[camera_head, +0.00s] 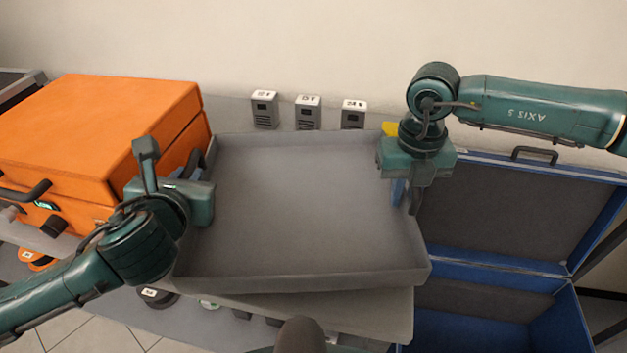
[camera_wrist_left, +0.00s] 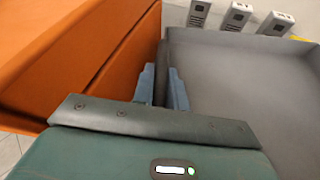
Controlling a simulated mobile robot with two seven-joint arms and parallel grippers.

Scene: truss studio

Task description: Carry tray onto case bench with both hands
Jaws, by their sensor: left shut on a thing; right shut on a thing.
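The grey tray (camera_head: 300,200) is empty and sits between my two grippers in the head view, above a grey bench surface (camera_head: 370,310). I cannot tell whether it touches the bench. My left gripper (camera_head: 205,178) is shut on the tray's left wall. In the left wrist view its two blue fingers (camera_wrist_left: 162,88) stand on either side of that wall, and the tray floor (camera_wrist_left: 240,90) shows to the right. My right gripper (camera_head: 405,192) is shut on the tray's right wall, its fingertips partly hidden.
An orange case (camera_head: 100,130) stands close at the left of the tray. An open blue case (camera_head: 500,265) with dark lining is at the right. Several small grey devices (camera_head: 308,112) stand behind the tray. A dark rounded object (camera_head: 300,335) is at the front.

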